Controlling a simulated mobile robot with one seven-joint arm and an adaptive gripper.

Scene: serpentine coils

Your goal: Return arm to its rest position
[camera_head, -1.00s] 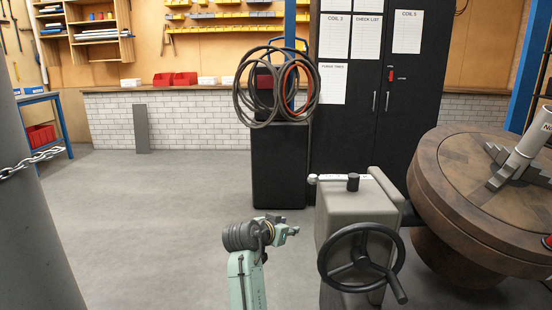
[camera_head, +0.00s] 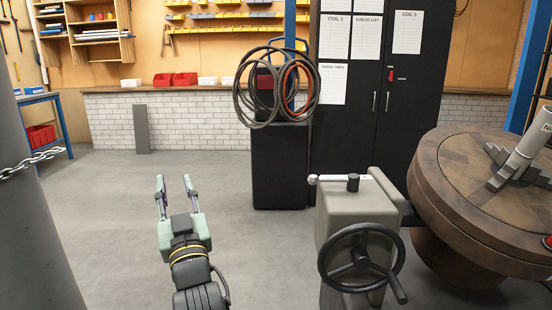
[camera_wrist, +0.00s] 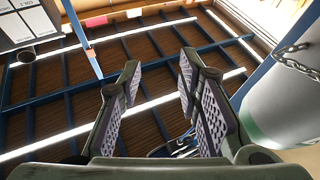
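My gripper (camera_head: 174,183) is at the lower left of centre in the head view, over bare grey floor, with its fingers pointing away from me. The two fingers are apart with nothing between them. In the wrist view both finger pads of my gripper (camera_wrist: 158,72) show, spread apart and empty. That view looks up at the ceiling beams and light strips.
A grey machine with a black handwheel (camera_head: 361,257) stands to the right of my gripper, beside a large round brown table (camera_head: 465,190). A black cabinet (camera_head: 279,165) with coiled hoses (camera_head: 243,100) stands behind. A grey column (camera_head: 35,220) with a chain is at left. Floor between is clear.

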